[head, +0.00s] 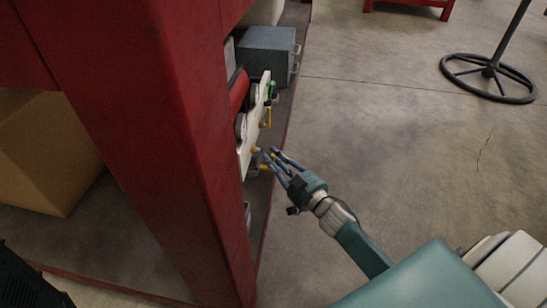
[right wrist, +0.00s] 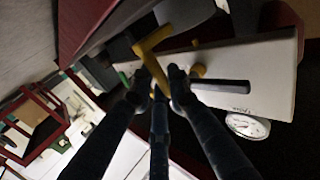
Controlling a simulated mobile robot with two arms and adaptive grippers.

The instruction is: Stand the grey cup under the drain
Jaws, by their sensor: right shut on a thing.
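My right gripper (head: 269,156) reaches in from the right to the front of a white panel (head: 246,152) low in the red frame. In the right wrist view its fingertips (right wrist: 159,80) are closed about the stem of a yellow T-shaped handle (right wrist: 153,55), in front of the white panel (right wrist: 272,72). I cannot make out the grey cup for certain in either view. The drain is also not clear; the gripper and the panel's edge hide part of the low area there. My left gripper is not in view.
A red post (head: 165,120) stands close left of the panel. A grey box (head: 266,50) sits behind it, and a cardboard box (head: 45,150) is at left. A round dial (right wrist: 247,125) is beside the panel. The concrete floor (head: 390,130) to the right is mostly clear.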

